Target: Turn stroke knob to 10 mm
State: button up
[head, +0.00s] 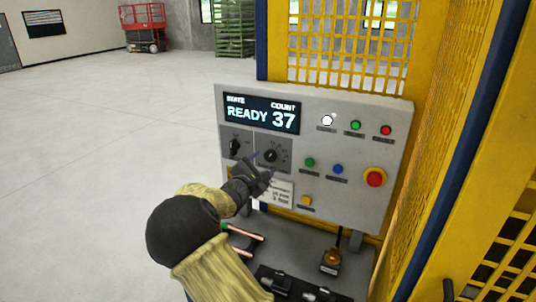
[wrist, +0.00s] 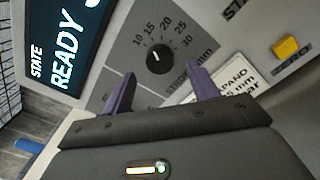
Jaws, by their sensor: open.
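The stroke knob (wrist: 159,58) is a small round black knob on a dark grey plate, with marks 10, 15, 20, 25 and 30 around it. It bears a short white mark; I cannot tell which number this points to. In the head view the knob (head: 270,156) is on the right half of the grey plate under the display. My gripper (wrist: 162,80) is open and empty, its two purple fingers either side of and just below the knob in the wrist view. No contact shows. The gripper (head: 262,168) also shows in the head view.
The display (head: 262,114) reads READY and 37. A second black knob (head: 235,147) is left of the stroke knob. Coloured buttons and a red emergency stop (head: 375,178) lie to the right. A white label (wrist: 222,82) is close by the right finger. Yellow mesh fencing (head: 460,120) stands at right.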

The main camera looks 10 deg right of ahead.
aim_at(269, 158)
jog(key=p+x, duration=0.1)
jog(key=x, duration=0.3)
jog(key=shift+w+d, duration=0.1)
jog(key=shift+w, duration=0.1)
jog(key=c, duration=1)
jog(key=shift+f+n, duration=0.1)
jog(key=shift+n, duration=0.2)
jog(key=shift+n+b, duration=0.5)
jog(key=shift+n, duration=0.3)
jog(key=shift+n+b, duration=0.35)
jog(key=shift+n, duration=1.55)
